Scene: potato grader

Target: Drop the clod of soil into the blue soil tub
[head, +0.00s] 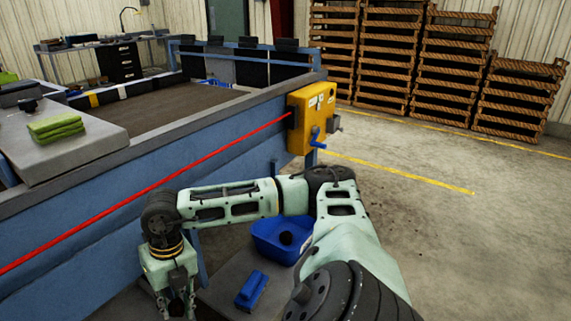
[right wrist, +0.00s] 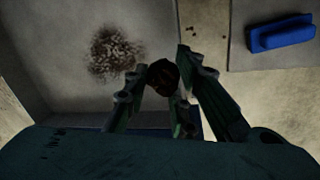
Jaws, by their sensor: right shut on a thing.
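My right gripper (head: 175,304) reaches down at the lower left of the head view, its fingertips at or below the picture's bottom edge. In the right wrist view the gripper (right wrist: 165,84) is shut on a dark, roundish clod of soil (right wrist: 163,75). The clod is not visible in the head view. The blue soil tub (head: 265,246) stands to the right of the gripper, partly behind my arm. One dark lump (head: 286,238) shows inside it. My left gripper is not in view.
A blue brush-like object (head: 252,289) lies on a grey surface between gripper and tub; it also shows in the wrist view (right wrist: 280,34). Loose dark soil (right wrist: 115,52) lies near the gripper. The grader's blue side (head: 120,200) and yellow control box (head: 312,115) stand behind.

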